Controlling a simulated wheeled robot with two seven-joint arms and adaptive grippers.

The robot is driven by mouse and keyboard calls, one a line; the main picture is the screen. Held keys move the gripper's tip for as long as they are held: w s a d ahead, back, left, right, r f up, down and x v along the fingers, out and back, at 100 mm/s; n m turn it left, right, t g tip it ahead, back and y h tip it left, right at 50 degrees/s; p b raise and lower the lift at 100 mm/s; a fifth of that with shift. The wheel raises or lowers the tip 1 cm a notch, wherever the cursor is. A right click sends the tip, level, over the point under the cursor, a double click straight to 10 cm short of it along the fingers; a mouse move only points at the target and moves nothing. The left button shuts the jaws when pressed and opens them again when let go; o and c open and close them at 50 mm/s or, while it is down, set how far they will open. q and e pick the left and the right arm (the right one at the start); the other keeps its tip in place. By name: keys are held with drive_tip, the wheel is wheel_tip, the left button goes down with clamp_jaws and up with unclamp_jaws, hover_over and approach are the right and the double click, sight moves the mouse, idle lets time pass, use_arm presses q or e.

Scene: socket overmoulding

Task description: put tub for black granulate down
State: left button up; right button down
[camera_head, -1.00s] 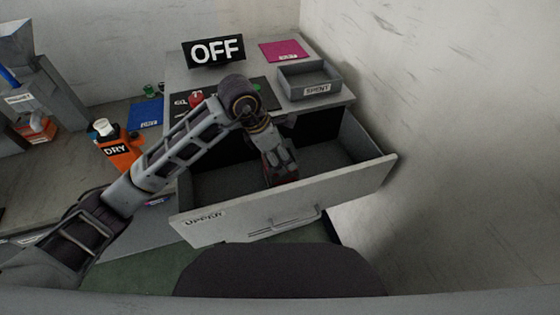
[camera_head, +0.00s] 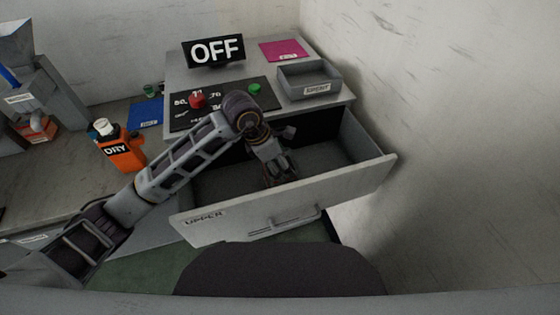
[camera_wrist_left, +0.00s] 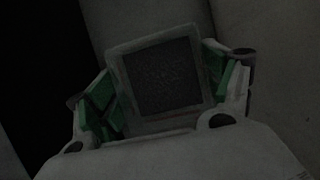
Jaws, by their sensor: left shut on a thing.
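The tub (camera_wrist_left: 160,122) is a square, translucent grey container with dark granulate inside, seen from above in the left wrist view. My left gripper (camera_wrist_left: 162,90) is shut on it, with a green-padded finger on each side. In the head view my left gripper (camera_head: 282,178) reaches down into the open drawer marked UPPER (camera_head: 330,203). The tub is hidden there, and I cannot tell whether it touches the drawer floor. My right gripper is in neither view.
The drawer has free room to the right of my gripper. On top of the cabinet are a grey SPENT tray (camera_head: 309,95), a control panel with a red button (camera_head: 197,100), an OFF sign (camera_head: 214,51) and a pink sheet (camera_head: 284,50). An orange DRY container (camera_head: 122,152) stands left.

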use_arm(q)
drive_tip(key=o, duration=1.8)
drive_tip(key=shift+c, duration=0.2)
drive_tip(key=shift+o, duration=0.3)
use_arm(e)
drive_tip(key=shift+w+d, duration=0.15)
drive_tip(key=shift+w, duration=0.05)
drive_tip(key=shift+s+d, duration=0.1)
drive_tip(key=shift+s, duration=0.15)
use_arm(q)
drive_tip(key=v, duration=1.2)
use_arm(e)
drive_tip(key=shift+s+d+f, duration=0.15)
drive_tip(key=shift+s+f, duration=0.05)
use_arm(q)
drive_tip(key=shift+r, duration=0.1)
